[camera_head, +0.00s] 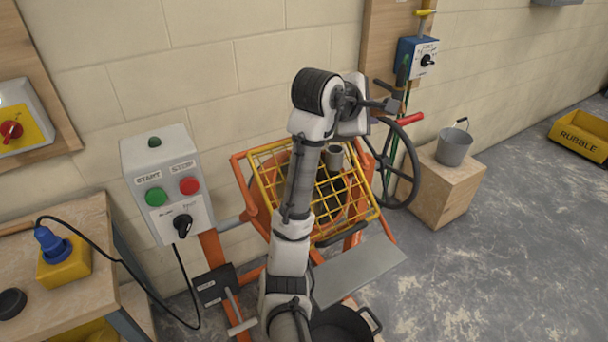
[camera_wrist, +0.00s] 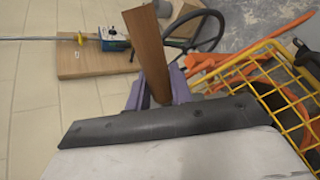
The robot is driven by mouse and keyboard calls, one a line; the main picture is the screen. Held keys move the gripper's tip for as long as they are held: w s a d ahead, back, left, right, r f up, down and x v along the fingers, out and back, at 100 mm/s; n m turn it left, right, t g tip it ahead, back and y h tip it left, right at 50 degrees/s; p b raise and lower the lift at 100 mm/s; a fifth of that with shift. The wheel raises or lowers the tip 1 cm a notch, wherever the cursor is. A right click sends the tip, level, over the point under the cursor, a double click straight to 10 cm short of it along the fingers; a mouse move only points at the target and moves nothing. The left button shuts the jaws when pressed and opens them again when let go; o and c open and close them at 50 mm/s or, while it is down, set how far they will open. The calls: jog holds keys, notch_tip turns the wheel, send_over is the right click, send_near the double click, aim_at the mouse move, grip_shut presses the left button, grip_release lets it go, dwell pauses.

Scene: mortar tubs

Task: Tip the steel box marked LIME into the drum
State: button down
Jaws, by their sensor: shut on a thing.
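My gripper (camera_wrist: 158,98) has purple fingers shut on a brown bar (camera_wrist: 150,50), which looks like a wooden handle. In the head view my gripper is at the end of the arm, above and right of the drum, and what it holds is unclear. The orange mixer's dark drum (camera_head: 326,207) lies under a yellow wire guard (camera_head: 357,221). I cannot read LIME on anything, so I cannot tell whether the bar belongs to the steel box.
A black handwheel (camera_head: 412,165) stands right of the drum. A steel bucket (camera_head: 454,148) sits on a wooden block (camera_head: 440,190). A START/STOP control box (camera_head: 165,182) is on the left. A black tub (camera_head: 345,325) stands below. The floor at right is clear up to a yellow RUBBLE tub (camera_head: 580,135).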

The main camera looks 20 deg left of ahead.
jog(key=shift+s+a+t, duration=0.1)
jog(key=shift+s+t, duration=0.1)
jog(key=shift+t, duration=0.2)
jog(key=shift+s+a+r+t+h, duration=0.3)
jog(key=shift+s+r+t+h, duration=0.25)
jog(key=shift+t, duration=0.25)
dwell(0.5)
jog(key=shift+s+a+f+t+h+b, duration=0.4)
jog(key=shift+t+h+b, duration=0.2)
jog(key=shift+b, duration=0.4)
jog(key=shift+s+r, duration=0.1)
jog(key=shift+s, duration=0.05)
jog(key=shift+s+a+r+t, duration=0.1)
jog(key=shift+s+a+t, duration=0.1)
jog(key=shift+s+t, duration=0.1)
jog(key=shift+s, duration=0.1)
jog(key=shift+s+a+r+t+h+b, duration=0.15)
jog(key=shift+s+a+t+h+b, duration=0.1)
jog(key=shift+s+t+b, duration=0.15)
jog(key=shift+s+a, duration=0.1)
